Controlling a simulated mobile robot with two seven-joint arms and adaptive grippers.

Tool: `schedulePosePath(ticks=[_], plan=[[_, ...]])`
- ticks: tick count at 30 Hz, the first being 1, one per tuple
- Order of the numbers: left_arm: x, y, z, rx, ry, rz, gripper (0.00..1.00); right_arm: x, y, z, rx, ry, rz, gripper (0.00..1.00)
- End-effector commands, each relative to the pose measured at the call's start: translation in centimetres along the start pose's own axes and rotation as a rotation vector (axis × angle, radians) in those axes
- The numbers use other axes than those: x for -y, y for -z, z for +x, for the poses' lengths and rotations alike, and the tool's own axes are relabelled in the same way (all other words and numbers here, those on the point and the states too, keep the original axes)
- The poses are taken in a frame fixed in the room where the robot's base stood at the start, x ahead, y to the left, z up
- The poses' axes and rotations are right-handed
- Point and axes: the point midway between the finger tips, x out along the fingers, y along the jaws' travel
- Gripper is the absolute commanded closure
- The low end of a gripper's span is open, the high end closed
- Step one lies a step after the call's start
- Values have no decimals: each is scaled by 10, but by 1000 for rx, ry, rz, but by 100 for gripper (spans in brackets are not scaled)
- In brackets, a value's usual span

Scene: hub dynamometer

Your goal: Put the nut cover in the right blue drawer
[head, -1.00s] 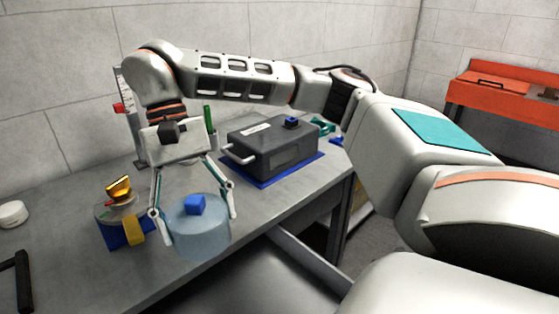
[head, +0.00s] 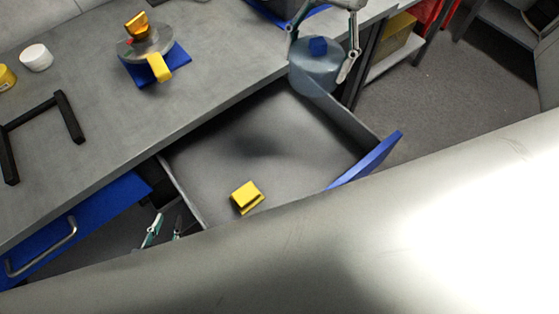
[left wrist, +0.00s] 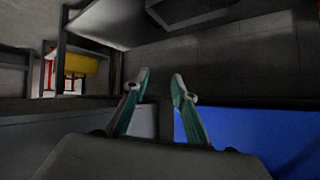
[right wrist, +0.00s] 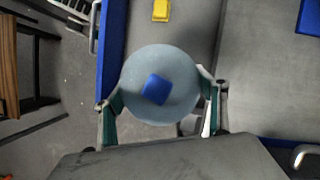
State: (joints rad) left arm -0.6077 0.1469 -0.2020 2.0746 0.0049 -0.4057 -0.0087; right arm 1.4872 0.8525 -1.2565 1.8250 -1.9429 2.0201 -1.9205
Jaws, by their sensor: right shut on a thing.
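The nut cover looks to be the round translucent blue-grey piece (head: 312,80) with a small blue block on top. My right gripper (head: 318,62) is shut on its sides and holds it over the far corner of the open drawer. The right wrist view shows the cover (right wrist: 160,108) between both fingers. The right blue drawer (head: 367,160) is pulled out, its grey inside mostly bare, with a yellow block (head: 246,197) lying in it. My left gripper (head: 164,231) is low beside the drawer's near-left side, partly hidden by my own body. The left wrist view shows its fingers (left wrist: 160,82) apart and empty.
Another blue drawer front (head: 45,250) with a metal handle is at the lower left. The bench (head: 170,115) carries a blue-based fixture with yellow parts (head: 152,55), a black frame (head: 35,130) and a white round container (head: 36,57). The floor at the right is open.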

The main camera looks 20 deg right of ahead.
Motion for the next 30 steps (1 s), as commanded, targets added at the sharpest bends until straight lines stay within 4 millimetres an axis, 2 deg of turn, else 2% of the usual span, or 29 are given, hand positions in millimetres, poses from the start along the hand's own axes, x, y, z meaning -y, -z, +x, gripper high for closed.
schedulePosePath(ticks=[1,9,18,24,30], plan=[[1,9,-4,-6,-1,-2,74,2,-6,1,0,32,68,51],[1,23,-15,-7,-6,-19,74,21,-25,29,0,194,456,51],[-1,30,-28,10,-12,-38,74,38,-62,54,0,352,835,51],[-1,33,-33,16,-16,-46,74,44,-85,65,-1,429,1024,51],[-2,33,-35,18,-18,-51,74,46,-94,72,-2,465,1117,51]])
